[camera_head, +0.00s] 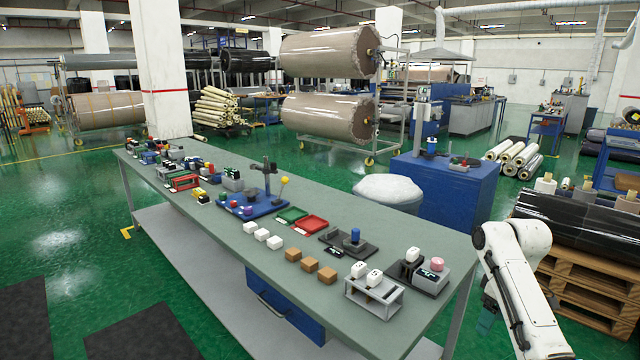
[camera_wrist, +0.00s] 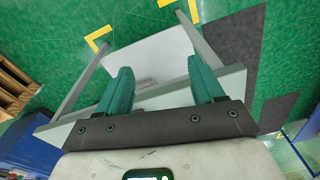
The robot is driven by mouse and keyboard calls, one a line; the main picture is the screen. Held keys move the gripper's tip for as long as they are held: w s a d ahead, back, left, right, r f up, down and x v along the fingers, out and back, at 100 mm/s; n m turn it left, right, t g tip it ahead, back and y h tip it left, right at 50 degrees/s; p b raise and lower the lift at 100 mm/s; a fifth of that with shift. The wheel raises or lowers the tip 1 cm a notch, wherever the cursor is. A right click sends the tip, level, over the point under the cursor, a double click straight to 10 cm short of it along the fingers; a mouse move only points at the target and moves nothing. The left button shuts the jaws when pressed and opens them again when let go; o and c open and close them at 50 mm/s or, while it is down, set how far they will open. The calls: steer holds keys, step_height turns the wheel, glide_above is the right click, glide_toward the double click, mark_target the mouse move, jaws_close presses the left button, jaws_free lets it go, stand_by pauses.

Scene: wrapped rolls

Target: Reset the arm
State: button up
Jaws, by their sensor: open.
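My white arm (camera_head: 518,290) stands at the right of the head view, beside the right end of the long grey table (camera_head: 215,170). In the wrist view my gripper (camera_wrist: 165,85) shows two green fingers set well apart, with nothing between them. Beyond the fingers are the table's end, its pale lower shelf (camera_wrist: 150,60) and the green floor. The fingertips are not clear in the head view.
The table carries white blocks (camera_head: 262,234), brown blocks (camera_head: 309,264), red and green trays (camera_head: 310,224) and a grey rack (camera_head: 374,297). A blue cabinet (camera_head: 450,196) stands behind it. A wooden pallet (camera_head: 580,290) with black rolls is at the right. Green floor is free at the left.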

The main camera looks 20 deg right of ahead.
steer(key=s+a+f, duration=0.4)
steer(key=a+f, duration=0.3)
steer(key=a, duration=0.5)
steer(key=s+a+f, duration=0.3)
steer(key=a+f, duration=0.5)
steer(key=a, duration=0.4)
steer(key=s+a+m, duration=0.1)
steer(key=s+a, duration=0.2)
steer(key=s, duration=0.7)
steer(key=s+a+m, duration=0.1)
steer(key=s+a, duration=0.2)
steer(key=s, duration=0.8)
steer(key=shift+s+a+f+m+h, duration=0.15)
steer(key=shift+a+m+h, duration=0.1)
steer(key=shift+m+h, duration=0.15)
